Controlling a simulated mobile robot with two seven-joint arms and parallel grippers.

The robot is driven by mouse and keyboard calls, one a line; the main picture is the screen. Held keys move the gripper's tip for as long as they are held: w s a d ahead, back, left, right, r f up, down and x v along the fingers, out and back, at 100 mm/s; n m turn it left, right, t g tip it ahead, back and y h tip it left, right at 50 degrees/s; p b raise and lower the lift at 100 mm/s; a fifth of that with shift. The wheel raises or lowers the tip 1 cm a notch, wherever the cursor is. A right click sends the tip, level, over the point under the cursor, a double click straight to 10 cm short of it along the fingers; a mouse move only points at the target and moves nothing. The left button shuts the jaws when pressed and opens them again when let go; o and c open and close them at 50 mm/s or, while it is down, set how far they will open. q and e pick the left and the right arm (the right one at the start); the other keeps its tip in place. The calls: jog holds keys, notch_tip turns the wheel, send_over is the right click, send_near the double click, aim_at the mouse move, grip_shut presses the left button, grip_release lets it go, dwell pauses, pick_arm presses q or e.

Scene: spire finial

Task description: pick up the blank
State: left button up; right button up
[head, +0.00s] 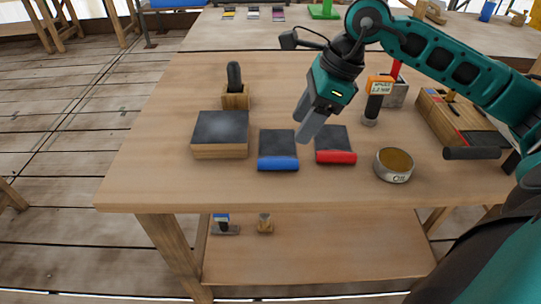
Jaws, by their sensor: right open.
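I cannot tell for certain which thing is the blank. A dark upright piece with a rounded top (234,76) stands in a small wooden block (236,101) at the back left of the table. A wooden block with a dark top (220,130) lies in front of it. My right gripper (307,118) is open and points down above the table, with nothing visible between its fingers. It is right of the wooden blocks, above the area of two dark pads. My left gripper is out of view.
A blue-edged pad (278,164) and a red-edged pad (336,157) lie near the front. Right are a round tin (394,165), an orange-labelled tool (375,99), a grey block (396,96) and a wooden box (440,118). The table's front left is clear. Small items stand on the lower shelf (320,255).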

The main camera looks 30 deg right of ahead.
aim_at(278, 160)
jog(key=x, duration=1)
jog(key=shift+w+a+r+b, duration=0.1)
jog(key=shift+a+b, duration=0.1)
jog(key=shift+b, duration=0.1)
grip_shut()
